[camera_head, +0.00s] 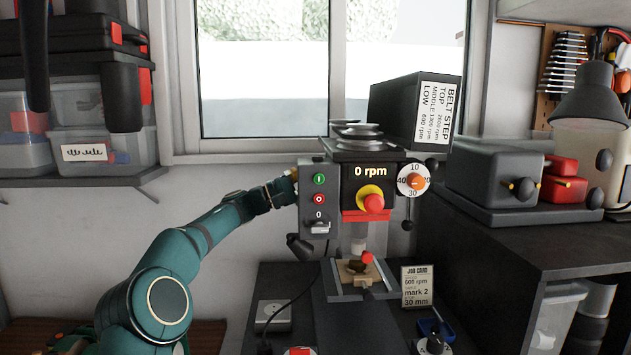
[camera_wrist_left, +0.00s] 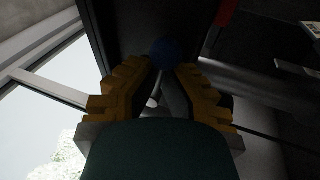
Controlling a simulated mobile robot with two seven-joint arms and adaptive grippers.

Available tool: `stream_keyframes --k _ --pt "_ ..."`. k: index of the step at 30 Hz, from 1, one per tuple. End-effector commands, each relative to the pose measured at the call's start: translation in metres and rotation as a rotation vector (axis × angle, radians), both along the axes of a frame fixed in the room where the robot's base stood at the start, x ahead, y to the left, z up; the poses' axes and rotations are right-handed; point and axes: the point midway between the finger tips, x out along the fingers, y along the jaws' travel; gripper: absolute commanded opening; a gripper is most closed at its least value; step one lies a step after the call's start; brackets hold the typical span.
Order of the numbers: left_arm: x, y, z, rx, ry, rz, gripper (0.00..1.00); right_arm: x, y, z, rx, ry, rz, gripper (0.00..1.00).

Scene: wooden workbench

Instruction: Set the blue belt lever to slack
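The blue knob of the belt lever (camera_wrist_left: 165,53) shows dark and round in the left wrist view, at the tips of my left gripper (camera_wrist_left: 164,68). A thin pale rod (camera_wrist_left: 160,88) shows below the knob, between the fingers. The yellow fingers stand apart by about the knob's width, one on each side. I cannot tell whether they touch it. In the head view my left gripper (camera_head: 284,190) reaches the left side of the drill press (camera_head: 372,190), which hides the lever there. The display reads 0 rpm. My right gripper is not in view.
The switch box (camera_head: 318,200) with green and red buttons is close to my left gripper. A vise (camera_head: 357,273) and job card (camera_head: 417,287) are below.

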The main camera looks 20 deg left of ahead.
Motion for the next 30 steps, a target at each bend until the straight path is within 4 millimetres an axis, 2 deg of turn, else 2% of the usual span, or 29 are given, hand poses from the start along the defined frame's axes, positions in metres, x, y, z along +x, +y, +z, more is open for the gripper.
stream_keyframes --k 18,21,22,30 --pt "0.0017 -0.0015 -0.0063 0.001 0.009 -0.004 0.00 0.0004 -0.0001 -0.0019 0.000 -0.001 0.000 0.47" --pt "0.0017 -0.0013 -0.0062 0.001 0.010 -0.003 0.38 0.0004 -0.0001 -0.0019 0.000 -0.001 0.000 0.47" --pt "0.0016 -0.0013 -0.0059 0.001 0.009 -0.003 0.46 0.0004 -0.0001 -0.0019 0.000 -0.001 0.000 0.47" --pt "0.0013 -0.0002 -0.0047 0.000 0.007 -0.001 0.46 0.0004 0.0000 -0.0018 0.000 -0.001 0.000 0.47"
